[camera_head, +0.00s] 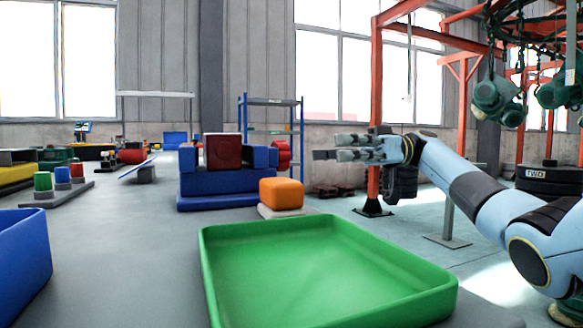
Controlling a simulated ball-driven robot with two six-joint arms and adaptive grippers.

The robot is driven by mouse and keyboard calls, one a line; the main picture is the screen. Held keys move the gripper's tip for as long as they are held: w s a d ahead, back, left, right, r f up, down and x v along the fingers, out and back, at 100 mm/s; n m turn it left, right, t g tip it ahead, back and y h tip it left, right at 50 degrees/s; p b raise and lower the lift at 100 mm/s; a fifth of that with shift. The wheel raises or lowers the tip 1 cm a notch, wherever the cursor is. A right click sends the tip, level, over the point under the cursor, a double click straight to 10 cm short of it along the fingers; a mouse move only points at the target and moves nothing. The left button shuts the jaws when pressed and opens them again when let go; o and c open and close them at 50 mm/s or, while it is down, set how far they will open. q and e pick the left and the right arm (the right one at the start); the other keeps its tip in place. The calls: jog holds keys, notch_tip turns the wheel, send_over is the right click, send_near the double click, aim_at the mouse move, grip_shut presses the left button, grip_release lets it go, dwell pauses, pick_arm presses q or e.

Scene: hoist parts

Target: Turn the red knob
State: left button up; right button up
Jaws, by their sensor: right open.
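A red round knob (283,154) sits on the right side of a blue block assembly (230,182) on the grey table. A dark red square block (222,151) is set in the top of the same assembly. My right gripper (327,147) comes in from the right, with its fingers pointing left toward the knob. It is open and empty, and in the picture a gap separates its fingertips from the knob. My left gripper is not in view.
A green tray (325,226) lies in front, empty. An orange block (282,193) stands near the assembly. A blue bin (20,255) is at the left edge. Green, blue and red pegs (62,175) stand on a base at left. Green hoists (490,95) hang at upper right.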

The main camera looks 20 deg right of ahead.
aim_at(280, 156)
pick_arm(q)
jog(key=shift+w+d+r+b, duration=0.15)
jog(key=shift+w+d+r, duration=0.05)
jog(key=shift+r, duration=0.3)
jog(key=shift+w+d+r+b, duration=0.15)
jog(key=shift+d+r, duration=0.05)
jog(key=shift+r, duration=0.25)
pick_arm(e)
jog(key=a, duration=0.8)
jog(key=shift+f, duration=0.15)
jog(key=shift+w, duration=0.1)
jog(key=shift+c, duration=0.2)
jog(key=c, duration=1.1)
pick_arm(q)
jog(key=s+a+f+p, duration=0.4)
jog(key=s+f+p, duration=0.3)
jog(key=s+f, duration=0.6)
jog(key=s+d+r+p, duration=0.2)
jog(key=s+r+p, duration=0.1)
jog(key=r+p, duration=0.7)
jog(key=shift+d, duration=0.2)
pick_arm(e)
jog(key=m, duration=2.3)
jog(key=shift+m, duration=0.3)
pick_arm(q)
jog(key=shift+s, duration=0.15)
